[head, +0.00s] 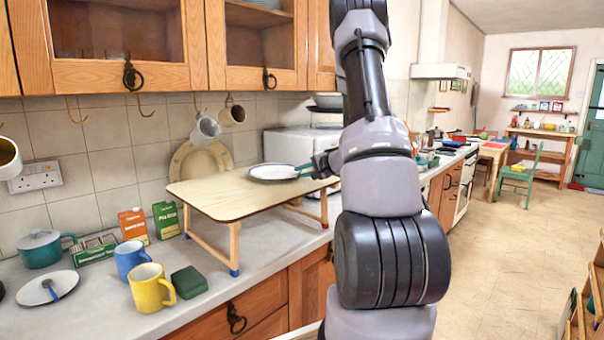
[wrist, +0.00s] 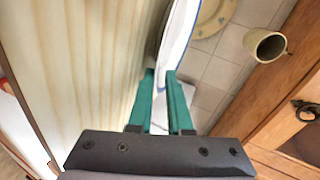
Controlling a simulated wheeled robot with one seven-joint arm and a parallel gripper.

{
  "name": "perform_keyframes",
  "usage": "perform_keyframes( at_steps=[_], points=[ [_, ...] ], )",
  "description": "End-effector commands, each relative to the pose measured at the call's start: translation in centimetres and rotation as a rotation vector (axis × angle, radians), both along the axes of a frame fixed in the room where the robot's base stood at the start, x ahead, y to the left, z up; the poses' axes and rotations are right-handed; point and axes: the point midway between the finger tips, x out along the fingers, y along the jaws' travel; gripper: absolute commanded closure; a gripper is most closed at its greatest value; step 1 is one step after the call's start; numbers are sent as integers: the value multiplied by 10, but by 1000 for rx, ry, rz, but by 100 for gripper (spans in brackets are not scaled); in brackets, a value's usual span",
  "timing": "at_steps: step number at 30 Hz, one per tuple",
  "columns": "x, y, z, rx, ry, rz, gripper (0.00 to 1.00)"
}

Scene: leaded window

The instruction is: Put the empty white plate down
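The empty white plate (head: 272,172) with a blue rim is level at the wooden bed tray's top (head: 222,194), near its far right part. The tray's pale board lies close along the left there. I cannot tell whether the plate touches the board or is just above it.
The tray stands on legs on the worktop. A yellow mug (head: 150,288), a blue mug (head: 131,258), a green block (head: 189,282), boxes and another plate (head: 47,289) stand to its left. Mugs hang from hooks behind. The tray's left part is bare.

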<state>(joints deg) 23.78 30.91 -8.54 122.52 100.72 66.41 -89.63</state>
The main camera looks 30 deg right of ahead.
Motion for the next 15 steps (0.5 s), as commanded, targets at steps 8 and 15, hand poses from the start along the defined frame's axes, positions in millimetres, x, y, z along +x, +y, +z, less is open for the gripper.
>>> perform_keyframes(
  at_steps=[8, 15],
  points=[
    [-39, -14, 18, -1, -2, -4, 83],
    [-83, -28, 35, -1, -2, -4, 83]
  ],
)
